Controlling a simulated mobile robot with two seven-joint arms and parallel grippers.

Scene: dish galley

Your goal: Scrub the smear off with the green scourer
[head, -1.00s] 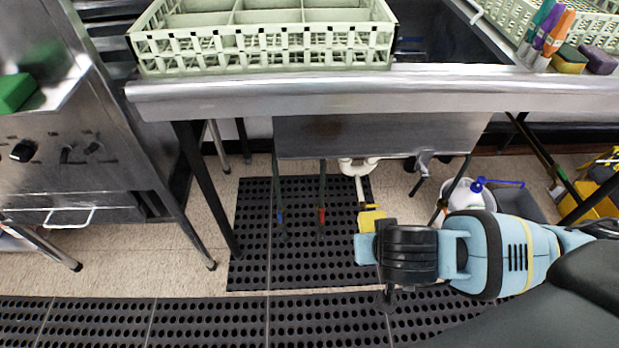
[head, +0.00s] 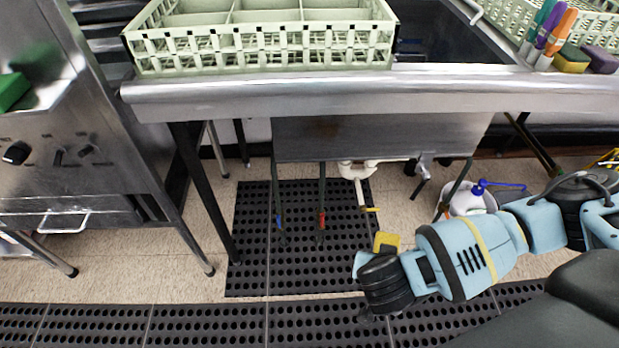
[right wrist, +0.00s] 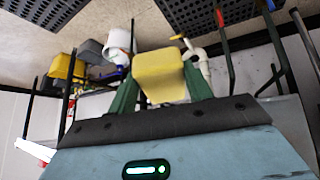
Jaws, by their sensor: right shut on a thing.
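My right gripper (right wrist: 160,85) is shut on a yellow block (right wrist: 158,75), held between its dark green fingers. In the head view the yellow block (head: 386,241) shows beyond my wrist, over the floor mat. Only yellow faces of it show; I cannot see a green side. A green-topped yellow sponge (head: 572,58) lies on the counter at the upper right, beside a purple sponge (head: 601,60). I cannot make out a clear smear; a faint brownish patch (head: 325,127) on the steel sink front may be only a reflection. My left gripper is not in view.
A steel counter edge (head: 300,98) runs across, bearing a pale green dish rack (head: 258,50). Markers (head: 550,38) stand at the right. A green block (head: 14,90) sits on the steel appliance at left. Pipes and table legs stand under the sink; black mats (head: 205,326) cover the floor.

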